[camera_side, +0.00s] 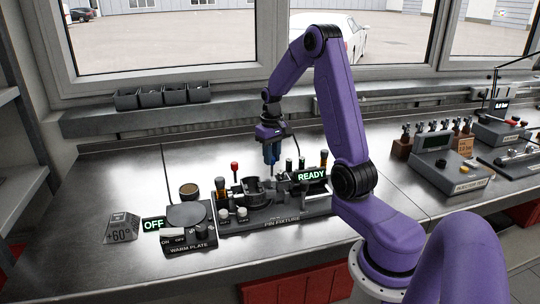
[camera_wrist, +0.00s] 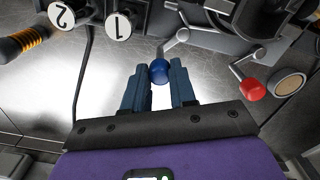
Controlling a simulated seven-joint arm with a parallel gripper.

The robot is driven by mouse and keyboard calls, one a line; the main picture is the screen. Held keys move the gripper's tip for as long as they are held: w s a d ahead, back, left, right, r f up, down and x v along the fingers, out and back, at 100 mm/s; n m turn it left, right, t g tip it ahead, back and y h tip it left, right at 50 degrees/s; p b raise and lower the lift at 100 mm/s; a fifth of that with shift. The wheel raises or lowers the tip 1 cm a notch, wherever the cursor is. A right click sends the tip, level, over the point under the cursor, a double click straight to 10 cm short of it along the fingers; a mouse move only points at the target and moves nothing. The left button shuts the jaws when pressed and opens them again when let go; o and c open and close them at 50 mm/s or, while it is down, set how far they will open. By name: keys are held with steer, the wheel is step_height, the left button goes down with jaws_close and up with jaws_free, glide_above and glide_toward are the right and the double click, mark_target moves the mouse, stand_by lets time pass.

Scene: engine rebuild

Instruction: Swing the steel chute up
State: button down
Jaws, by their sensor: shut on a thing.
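My gripper (camera_side: 271,156) is over the back of the pin fixture (camera_side: 300,217) in the side view. In the wrist view my gripper (camera_wrist: 158,80) is shut on a blue ball knob (camera_wrist: 158,72), which sits between the blue fingertips. A thin bent steel arm (camera_wrist: 178,38) runs from the knob toward the fixture. A flat steel strip (camera_wrist: 218,40) lies at the arm's far end; it may be the chute, but I cannot tell its tilt. In the side view the knob is hidden by my fingers.
A red knob on a lever (camera_wrist: 252,89) stands right of my gripper in the wrist view. Numbered caps, 1 (camera_wrist: 118,25) and 2 (camera_wrist: 61,14), are at upper left. The warm plate (camera_side: 188,215) reads OFF; a READY sign (camera_side: 311,176) stands on the fixture. Bare bench lies behind.

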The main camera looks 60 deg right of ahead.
steer(key=shift+s+m, duration=0.1)
steer(key=shift+m, duration=0.2)
steer(key=c, duration=0.9)
jaws_free()
steer(key=shift+r, duration=0.1)
step_height(320, 180, up, 17)
steer(key=shift+r, duration=0.15)
steer(key=s+a+f+n, duration=0.2)
steer(key=a+n, duration=0.2)
steer(key=a, duration=0.7)
steer(key=s+a+f+n, duration=0.2)
steer(key=a+f+n, duration=0.15)
steer(key=a, duration=0.65)
steer(key=s+a+f+n, duration=0.3)
steer(key=s+a+n, duration=0.1)
steer(key=s, duration=0.6)
steer(key=s+a+f+n, duration=0.2)
steer(key=s+a+n, duration=0.2)
steer(key=s, duration=0.6)
steer(key=shift+s+a+f+n, duration=0.3)
steer(key=shift+a+f+n, duration=0.1)
steer(key=shift+n, duration=0.55)
